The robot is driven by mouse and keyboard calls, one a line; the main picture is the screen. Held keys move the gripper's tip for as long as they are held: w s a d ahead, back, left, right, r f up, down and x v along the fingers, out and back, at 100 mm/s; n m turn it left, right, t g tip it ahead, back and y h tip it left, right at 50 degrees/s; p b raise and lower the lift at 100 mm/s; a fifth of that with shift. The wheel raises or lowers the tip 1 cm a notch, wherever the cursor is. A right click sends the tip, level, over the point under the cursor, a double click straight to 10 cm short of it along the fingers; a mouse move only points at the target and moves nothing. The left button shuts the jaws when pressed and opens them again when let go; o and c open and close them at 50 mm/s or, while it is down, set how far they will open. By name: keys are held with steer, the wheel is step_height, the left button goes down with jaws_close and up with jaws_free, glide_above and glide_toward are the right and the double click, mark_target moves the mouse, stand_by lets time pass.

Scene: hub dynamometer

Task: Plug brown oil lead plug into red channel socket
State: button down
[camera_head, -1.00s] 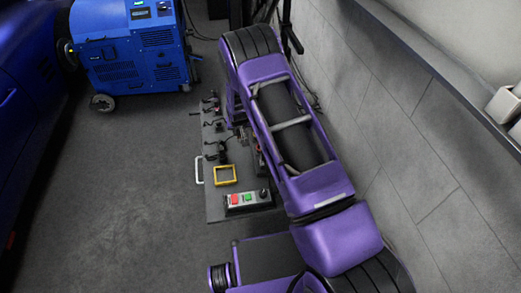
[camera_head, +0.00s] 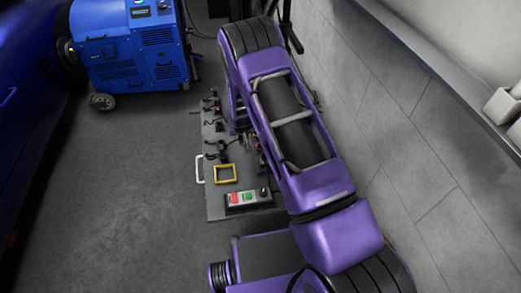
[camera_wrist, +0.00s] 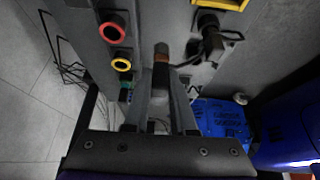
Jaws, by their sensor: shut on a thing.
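My gripper (camera_wrist: 160,95) is shut on the brown oil lead plug (camera_wrist: 161,61), a dark cylinder with a brown band. In the wrist view its far end points up the picture, across the panel (camera_wrist: 178,20). The red channel socket (camera_wrist: 112,29), a red ring with a dark centre, lies left of and above the plug. The plug appears apart from it; the depth between plug and panel is hard to judge. In the head view my purple arm hides the gripper and most of the socket area.
A yellow-ringed socket (camera_wrist: 122,64) and a green one (camera_wrist: 125,96) sit below the red one. A black connector with a cable (camera_wrist: 212,43) is right of the plug. A yellow frame (camera_head: 225,174) and a button box (camera_head: 248,198) are on the panel (camera_head: 216,210). A wall stands right.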

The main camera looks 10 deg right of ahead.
steer(key=d+b, duration=0.1)
steer(key=d, duration=0.6)
steer(key=shift+d, duration=0.3)
stand_by(0.4)
steer(key=shift+f, duration=0.1)
steer(key=shift+f+b, duration=0.4)
steer(key=shift+b, duration=0.3)
steer(key=shift+f, duration=0.1)
stand_by(0.4)
steer(key=shift+f, duration=0.5)
steer(key=shift+f, duration=0.2)
steer(key=shift+f, duration=0.55)
steer(key=shift+f, duration=0.1)
